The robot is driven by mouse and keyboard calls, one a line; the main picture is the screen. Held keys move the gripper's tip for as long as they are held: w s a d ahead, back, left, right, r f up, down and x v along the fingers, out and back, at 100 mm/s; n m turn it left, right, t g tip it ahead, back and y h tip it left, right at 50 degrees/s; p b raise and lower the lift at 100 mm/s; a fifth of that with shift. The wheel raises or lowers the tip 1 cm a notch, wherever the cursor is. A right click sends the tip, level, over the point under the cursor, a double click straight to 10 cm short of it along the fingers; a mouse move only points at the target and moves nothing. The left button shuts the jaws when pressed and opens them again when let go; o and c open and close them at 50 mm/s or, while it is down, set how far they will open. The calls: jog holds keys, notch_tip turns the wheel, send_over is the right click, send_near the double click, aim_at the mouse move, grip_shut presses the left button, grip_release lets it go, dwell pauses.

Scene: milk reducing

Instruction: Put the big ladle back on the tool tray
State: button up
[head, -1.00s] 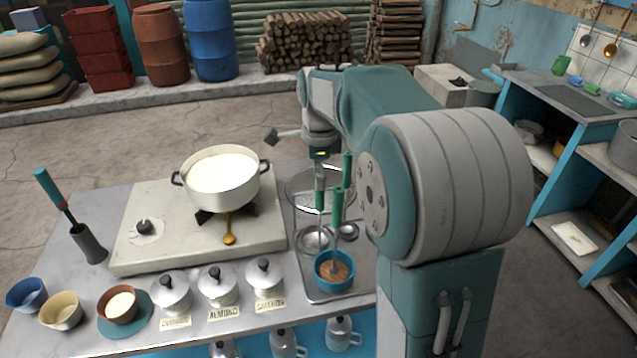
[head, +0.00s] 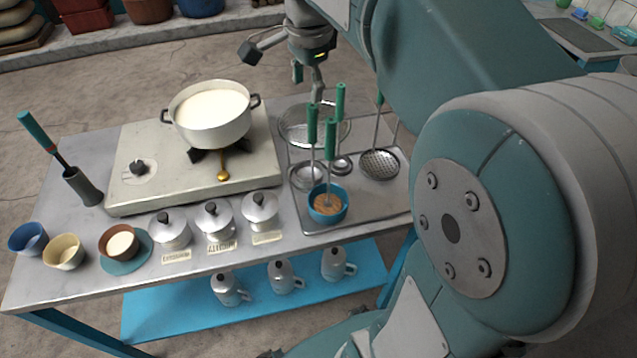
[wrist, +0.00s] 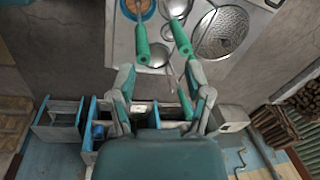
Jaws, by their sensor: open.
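The big ladle (head: 306,177) has its wide metal bowl on the tool tray (head: 365,207), with its green handle standing up. In the wrist view its bowl (wrist: 175,8) is at the top edge, with a green handle running down from it. My gripper (head: 312,78) is raised behind and above the handle tops. In the wrist view my gripper (wrist: 161,80) is open, with its fingers spread and nothing held between them.
A blue bowl (head: 341,211) with a green-handled tool, a smaller ladle (head: 342,164), a skimmer (head: 380,164) and a round strainer (head: 285,125) share the tray. The milk pot (head: 212,115) on the stove (head: 130,197) and several lidded pots stand to the left.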

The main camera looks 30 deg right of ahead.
jog(key=s+a+f+n+t, duration=0.2)
jog(key=s+a+f+n, duration=0.1)
jog(key=s+n, duration=0.5)
jog(key=s+a+f+n+t, duration=0.2)
jog(key=s+f+n, duration=0.3)
jog(key=s+n, duration=0.3)
jog(key=shift+s+a, duration=0.5)
jog(key=shift+a, duration=0.1)
